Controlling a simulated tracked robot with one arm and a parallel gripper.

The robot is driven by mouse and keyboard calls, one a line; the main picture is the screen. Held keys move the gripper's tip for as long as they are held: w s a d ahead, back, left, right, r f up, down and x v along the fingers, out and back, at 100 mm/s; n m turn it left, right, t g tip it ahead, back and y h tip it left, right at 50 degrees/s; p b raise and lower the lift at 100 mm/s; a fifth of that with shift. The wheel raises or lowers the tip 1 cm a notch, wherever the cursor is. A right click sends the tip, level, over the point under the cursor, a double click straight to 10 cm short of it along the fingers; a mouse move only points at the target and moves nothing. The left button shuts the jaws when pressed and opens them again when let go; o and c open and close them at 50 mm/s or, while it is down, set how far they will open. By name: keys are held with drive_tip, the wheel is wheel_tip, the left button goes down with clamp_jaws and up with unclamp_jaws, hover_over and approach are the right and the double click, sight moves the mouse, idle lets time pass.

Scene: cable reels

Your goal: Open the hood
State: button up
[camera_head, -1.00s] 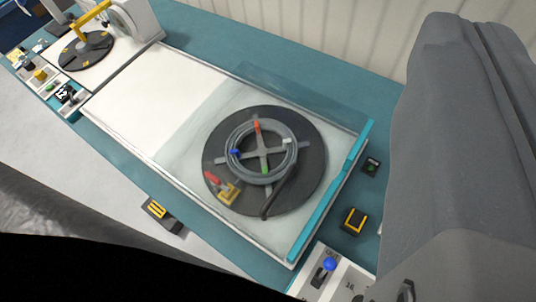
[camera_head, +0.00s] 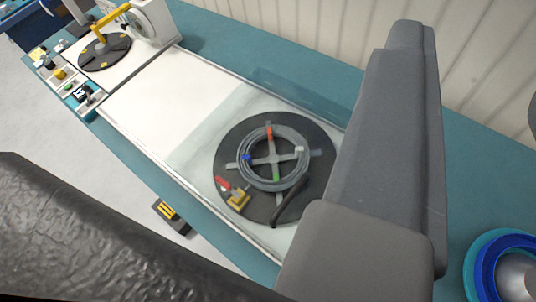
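The clear hood (camera_head: 208,143) lies low over the right part of the white bench unit, and its pale see-through surface looks closed. Under it sits a black round plate (camera_head: 315,145) with a grey cable coil (camera_head: 243,172) on a cross-shaped holder with coloured tips. A grey blocky part of my arm (camera_head: 385,150) stands over the hood's right end and hides its teal edge bar. My fingertips cannot be made out, and I cannot tell whether my gripper touches the hood.
A second black plate with a yellow crank (camera_head: 110,20) stands at the far left. Small controls (camera_head: 75,92) line the near left edge. A black and yellow box (camera_head: 170,215) is below the bench edge. A blue and teal ring (camera_head: 485,270) is at lower right. A ribbed wall (camera_head: 300,30) runs behind.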

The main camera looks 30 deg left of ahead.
drive_tip(key=w+f+g+p, duration=0.3)
drive_tip(key=w+f, duration=0.2)
drive_tip(key=m+g+y+p, duration=0.2)
drive_tip(key=m+g+p, duration=0.1)
drive_tip(key=g+p, duration=0.9)
hover_over(292, 194)
drive_tip(key=d, duration=0.3)
wheel_tip(292, 194, down, 23)
drive_tip(key=a+f, duration=0.1)
drive_tip(key=f, duration=0.7)
drive_tip(key=a+f, duration=0.1)
drive_tip(key=f, duration=0.3)
drive_tip(key=shift+a+f+p, duration=0.3)
drive_tip(key=shift+f+p, duration=0.05)
clamp_jaws()
